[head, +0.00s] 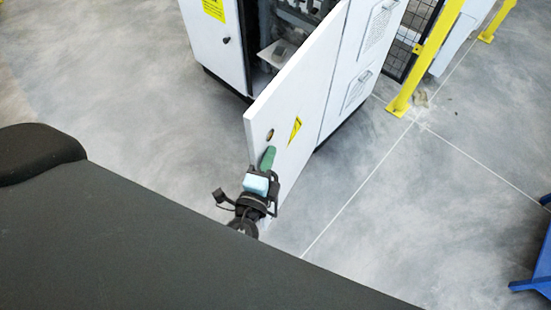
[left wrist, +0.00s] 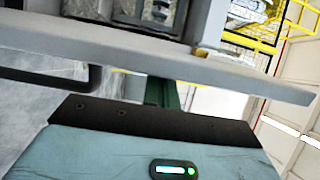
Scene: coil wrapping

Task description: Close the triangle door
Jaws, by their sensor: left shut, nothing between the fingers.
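The white cabinet door (head: 301,95) stands open, swung out from the white cabinet (head: 212,42). The right gripper is not in view.
The cabinet's inside (head: 284,42) is exposed, with dark machine parts. A yellow post (head: 425,58) and black mesh fence (head: 413,38) stand to the right. A blue stand (head: 538,265) is at the far right. The grey floor (head: 130,90) to the left is clear.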

